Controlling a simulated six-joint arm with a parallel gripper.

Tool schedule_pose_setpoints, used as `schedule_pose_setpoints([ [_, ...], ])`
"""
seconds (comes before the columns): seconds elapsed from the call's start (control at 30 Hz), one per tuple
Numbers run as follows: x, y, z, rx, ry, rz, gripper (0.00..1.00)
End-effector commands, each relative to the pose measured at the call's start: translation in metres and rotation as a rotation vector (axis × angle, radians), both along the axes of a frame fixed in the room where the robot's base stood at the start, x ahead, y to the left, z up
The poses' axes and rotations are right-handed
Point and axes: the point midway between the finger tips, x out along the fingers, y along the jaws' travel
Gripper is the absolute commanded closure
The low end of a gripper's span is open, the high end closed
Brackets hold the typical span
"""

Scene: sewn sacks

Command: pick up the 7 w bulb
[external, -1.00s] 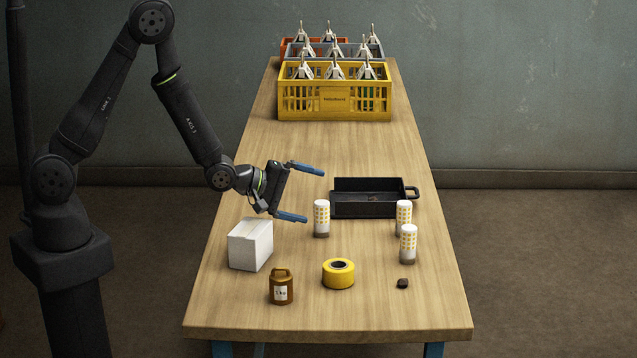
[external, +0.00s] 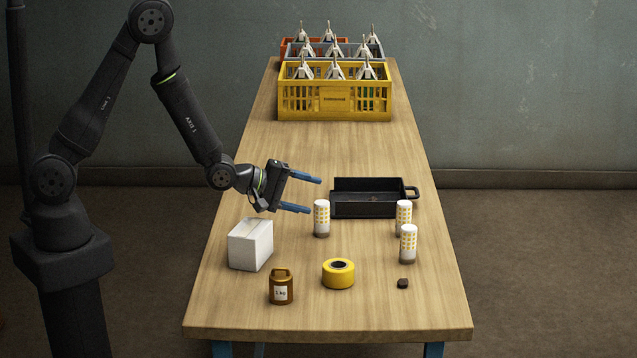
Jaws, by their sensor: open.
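Three white bulbs with yellow dots and brown bases stand upright on the table. One bulb (external: 321,218) is nearest my gripper, in front of the black tray's left end. A second bulb (external: 403,217) stands at the tray's right end, and a third bulb (external: 408,244) stands nearer the front. I cannot read any wattage, so I cannot tell which is the 7 W one. My gripper (external: 315,195) is open and empty, its blue fingers pointing right, just left of and above the nearest bulb, seemingly apart from it.
A black tray (external: 346,184) with a handle lies behind the bulbs. A white box (external: 250,245), a brown 1 kg weight (external: 281,287), a yellow tape roll (external: 338,274) and a small dark lump (external: 403,284) lie in front. A yellow crate (external: 335,104) with sacks stands far back; mid-table is clear.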

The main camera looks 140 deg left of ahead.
Motion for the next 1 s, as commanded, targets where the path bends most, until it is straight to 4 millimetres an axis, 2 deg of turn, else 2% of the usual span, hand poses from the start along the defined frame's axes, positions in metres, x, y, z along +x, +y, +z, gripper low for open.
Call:
schedule_pose_setpoints([
  [0.3,0.000,0.000,0.064,0.006,-0.004,0.000,0.40],
  [0.67,0.000,0.000,0.131,0.006,-0.004,0.000,0.40],
  [0.7,0.005,0.008,0.126,0.001,0.035,-0.010,0.40],
  [1.0,0.036,0.058,0.117,-0.002,0.315,-0.107,0.40],
])
